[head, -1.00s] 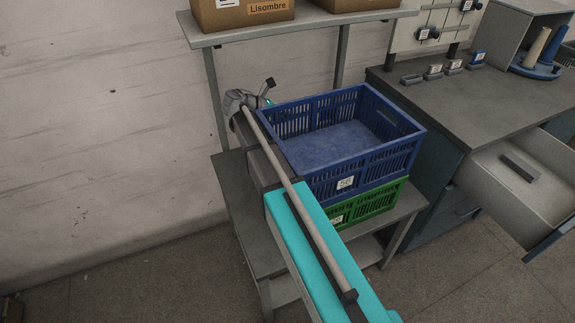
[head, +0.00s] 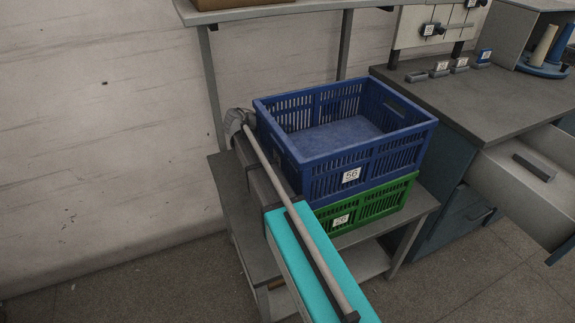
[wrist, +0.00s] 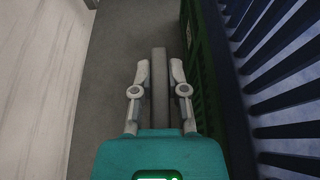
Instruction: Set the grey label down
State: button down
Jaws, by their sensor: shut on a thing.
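In the wrist view my gripper (wrist: 160,72) points down beside the crates. Its two fingers are closed on a narrow grey piece, which I take to be the grey label (wrist: 160,88), seen edge-on. Its face and any print do not show. Below it lies the grey surface of a low table (wrist: 120,50), also in the head view (head: 228,185). I cannot tell whether the label touches that surface. In the head view the gripper and label are hidden behind my arm and the crates.
A blue crate (head: 350,178), marked 56, stands on a green crate (head: 385,203), close right of my gripper. A pale wall (wrist: 30,90) is on the left. A bench (head: 470,100) with an open drawer (head: 530,185) stands right. A strip of table between wall and crates looks clear.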

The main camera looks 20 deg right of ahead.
jog(key=shift+f+b, duration=4.55)
jog(key=shift+f, duration=0.35)
jog(key=shift+f+b, duration=2.1)
jog(key=shift+f, duration=0.2)
jog(key=c, duration=0.7)
grip_release()
jog(key=shift+r, duration=0.1)
jog(key=shift+o, duration=0.2)
jog(key=shift+r, duration=0.1)
jog(key=p+v, duration=0.4)
jog(key=v, duration=0.6)
jog(key=shift+a+r, duration=0.2)
jog(key=shift+a, duration=0.1)
jog(key=shift+a+r+p, duration=0.15)
jog(key=shift+a+p, duration=0.2)
jog(key=shift+a, duration=0.35)
